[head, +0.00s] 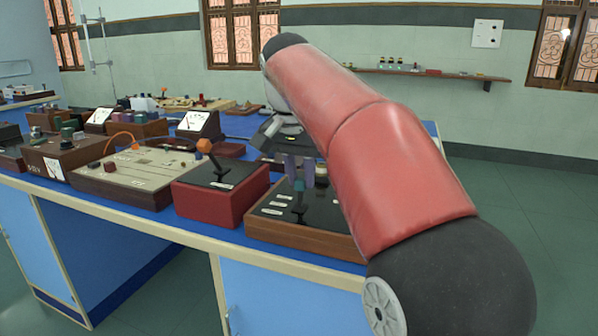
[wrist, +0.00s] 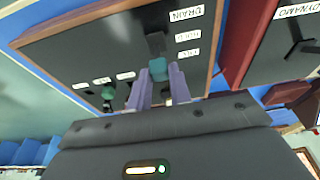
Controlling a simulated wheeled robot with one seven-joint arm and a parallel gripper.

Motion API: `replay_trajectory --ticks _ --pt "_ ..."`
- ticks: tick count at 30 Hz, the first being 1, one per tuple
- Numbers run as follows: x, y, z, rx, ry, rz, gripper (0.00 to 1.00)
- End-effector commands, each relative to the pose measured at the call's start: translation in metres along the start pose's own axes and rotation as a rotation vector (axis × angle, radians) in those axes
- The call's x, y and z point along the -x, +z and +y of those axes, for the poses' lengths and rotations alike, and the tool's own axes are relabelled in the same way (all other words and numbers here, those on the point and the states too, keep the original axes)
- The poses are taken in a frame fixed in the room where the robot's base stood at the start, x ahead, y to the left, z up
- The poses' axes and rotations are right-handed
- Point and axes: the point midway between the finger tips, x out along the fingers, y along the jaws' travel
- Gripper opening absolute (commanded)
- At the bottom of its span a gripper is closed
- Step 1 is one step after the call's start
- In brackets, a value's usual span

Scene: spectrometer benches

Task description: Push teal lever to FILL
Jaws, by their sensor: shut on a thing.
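The teal lever's knob (wrist: 158,70) sits between the two purple fingers of my gripper (wrist: 159,77) in the wrist view, and the gripper is shut on it. The lever stands on a black panel in a wooden-framed box (head: 266,234). In the head view the teal knob (head: 299,185) shows below my fingers, with its dark stem and base under it. White labels (wrist: 187,37) lie beside the lever's slot.
A second, green-knobbed lever (wrist: 108,92) is on the same panel. A red box (head: 220,195) with an orange-knobbed lever (head: 205,147) stands close to the left. Farther left are a beige panel (head: 130,170) and meters. The floor in front is clear.

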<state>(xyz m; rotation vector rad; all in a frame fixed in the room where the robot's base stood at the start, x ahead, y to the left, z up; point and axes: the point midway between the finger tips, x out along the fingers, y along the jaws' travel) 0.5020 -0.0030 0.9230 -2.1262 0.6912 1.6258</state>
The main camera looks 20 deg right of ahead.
Motion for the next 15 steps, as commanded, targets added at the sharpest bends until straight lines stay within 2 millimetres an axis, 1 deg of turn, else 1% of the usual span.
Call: replay_trajectory --ticks 3,15 --pt "-0.003 -0.008 0.000 -0.004 0.001 -0.082 0.00" --pt "-0.012 -0.023 0.000 -0.002 0.000 -0.313 0.00"
